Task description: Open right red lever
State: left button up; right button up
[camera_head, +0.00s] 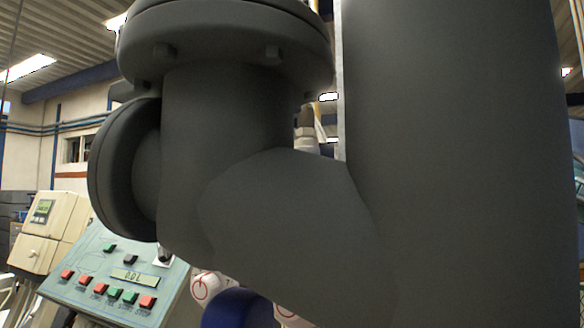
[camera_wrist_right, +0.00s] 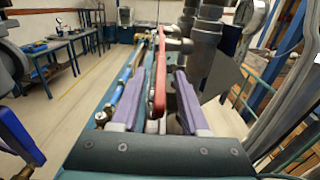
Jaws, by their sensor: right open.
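The red lever (camera_wrist_right: 160,82) shows in the right wrist view as a long, narrow red bar running away from the camera. My right gripper (camera_wrist_right: 157,76) is open, with one purple finger on each side of the lever. The lever appears to lie between the fingers; I cannot tell whether either finger touches it. In the head view, large dark grey pipes hide the lever and my right gripper. My left gripper cannot be made out in either view.
The dark flanged pipe (camera_head: 280,235) fills most of the head view. A control panel (camera_head: 115,275) with red and green buttons stands at lower left. In the wrist view, a blue pipe (camera_wrist_right: 130,75) runs left of the lever, and open floor (camera_wrist_right: 62,110) lies further left.

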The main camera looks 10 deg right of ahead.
grip_shut()
dwell(0.4)
dwell(1.1)
